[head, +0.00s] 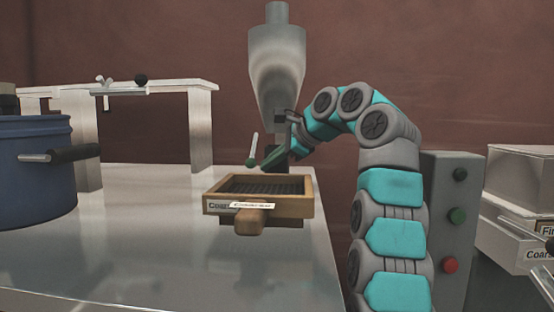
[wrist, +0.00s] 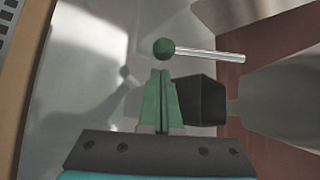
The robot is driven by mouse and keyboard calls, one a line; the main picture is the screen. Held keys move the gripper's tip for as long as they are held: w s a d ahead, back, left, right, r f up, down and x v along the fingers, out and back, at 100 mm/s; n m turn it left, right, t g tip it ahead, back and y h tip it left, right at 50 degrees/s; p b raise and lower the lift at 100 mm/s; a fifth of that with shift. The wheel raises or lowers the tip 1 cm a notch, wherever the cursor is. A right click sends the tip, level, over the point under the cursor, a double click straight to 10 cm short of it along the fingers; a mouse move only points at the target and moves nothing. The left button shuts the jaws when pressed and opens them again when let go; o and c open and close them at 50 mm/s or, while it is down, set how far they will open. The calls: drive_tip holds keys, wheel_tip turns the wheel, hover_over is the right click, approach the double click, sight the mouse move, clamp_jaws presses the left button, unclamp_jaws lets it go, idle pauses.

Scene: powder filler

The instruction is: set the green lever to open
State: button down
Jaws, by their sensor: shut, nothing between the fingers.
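The green lever is a thin pale rod with a green ball (head: 251,163) at its lower end. It hangs down beside the outlet of the grey powder filler (head: 277,65). In the wrist view the ball (wrist: 164,49) is just beyond my fingertips, and the clear rod (wrist: 212,55) runs off to the right. My gripper (head: 270,164) has green fingers and is shut and empty. In the wrist view my gripper (wrist: 160,72) points at the ball with a small gap that I cannot measure.
A black square outlet (wrist: 203,101) is close to the right of my fingers. Below is a wooden sieve tray (head: 308,204) labelled Coarse on the metal table (head: 130,250). A blue pot (head: 35,180) stands left. A grey box with buttons (head: 452,190) stands right.

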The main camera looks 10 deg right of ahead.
sight(265, 154)
drive_tip(key=shift+x, duration=1.15)
drive_tip(key=shift+r, duration=0.2)
drive_tip(key=shift+w+d+r+p, duration=0.1)
drive_tip(key=shift+w+r+p, duration=0.1)
drive_tip(key=shift+r+p, duration=0.3)
drive_tip(key=shift+w+r+p, duration=0.2)
drive_tip(key=shift+r+p, duration=0.25)
drive_tip(key=shift+p, duration=0.05)
drive_tip(key=shift+w+d+r+p, duration=0.15)
drive_tip(key=shift+r+p, duration=0.25)
drive_tip(key=shift+p, duration=0.3)
drive_tip(key=shift+f, duration=0.1)
drive_tip(key=shift+s+p, duration=0.2)
drive_tip(key=shift+p, duration=0.5)
drive_tip(key=shift+f, duration=0.1)
